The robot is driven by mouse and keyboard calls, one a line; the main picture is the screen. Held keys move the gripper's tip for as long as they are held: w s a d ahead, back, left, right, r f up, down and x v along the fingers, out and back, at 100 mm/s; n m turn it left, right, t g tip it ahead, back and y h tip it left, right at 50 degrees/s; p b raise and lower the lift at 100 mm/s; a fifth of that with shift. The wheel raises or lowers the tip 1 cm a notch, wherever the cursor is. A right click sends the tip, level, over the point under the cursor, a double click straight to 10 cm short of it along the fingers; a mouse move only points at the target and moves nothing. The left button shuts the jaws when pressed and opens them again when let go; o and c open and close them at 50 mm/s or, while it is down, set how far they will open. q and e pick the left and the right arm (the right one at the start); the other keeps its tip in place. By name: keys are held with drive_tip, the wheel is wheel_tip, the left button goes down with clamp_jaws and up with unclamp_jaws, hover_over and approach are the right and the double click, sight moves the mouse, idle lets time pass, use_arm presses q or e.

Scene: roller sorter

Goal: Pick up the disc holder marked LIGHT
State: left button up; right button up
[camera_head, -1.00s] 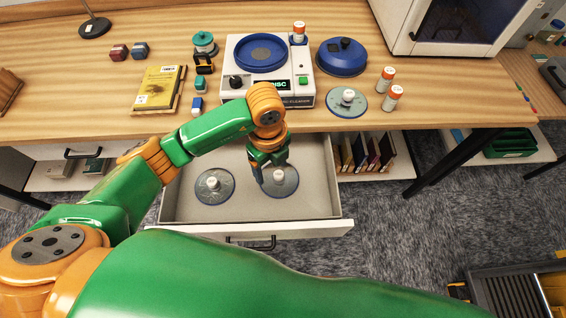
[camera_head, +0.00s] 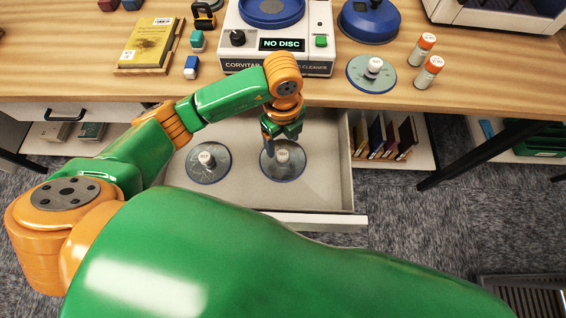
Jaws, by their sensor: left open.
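Two round disc holders with white knobs lie in the open drawer (camera_head: 325,160): a left one (camera_head: 219,172) and a right one (camera_head: 288,174). A third disc holder (camera_head: 380,81) with a white knob lies on the table, right of the disc cleaner. The markings on the knobs are too small to read, so I cannot tell which is LIGHT. My left gripper (camera_head: 281,143) is open and empty, pointing down over the right drawer holder. It partly covers that holder's far edge, and I cannot tell whether it touches the knob. My right gripper is not in view.
The disc cleaner (camera_head: 330,50) shows "NO DISC" on its display. Two orange-capped bottles, one of them here (camera_head: 430,70), stand right of the table disc holder. A blue domed lid (camera_head: 368,22) and a yellow book (camera_head: 148,43) lie further back. The drawer's front wall (camera_head: 330,218) stands nearer me.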

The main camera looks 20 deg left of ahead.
sight(283, 154)
use_arm(q)
wheel_tip(283, 154, down, 8)
drive_tip(key=shift+w+r+p, duration=0.1)
drive_tip(key=shift+w+p, duration=0.05)
drive_tip(key=shift+p, duration=0.3)
clamp_jaws()
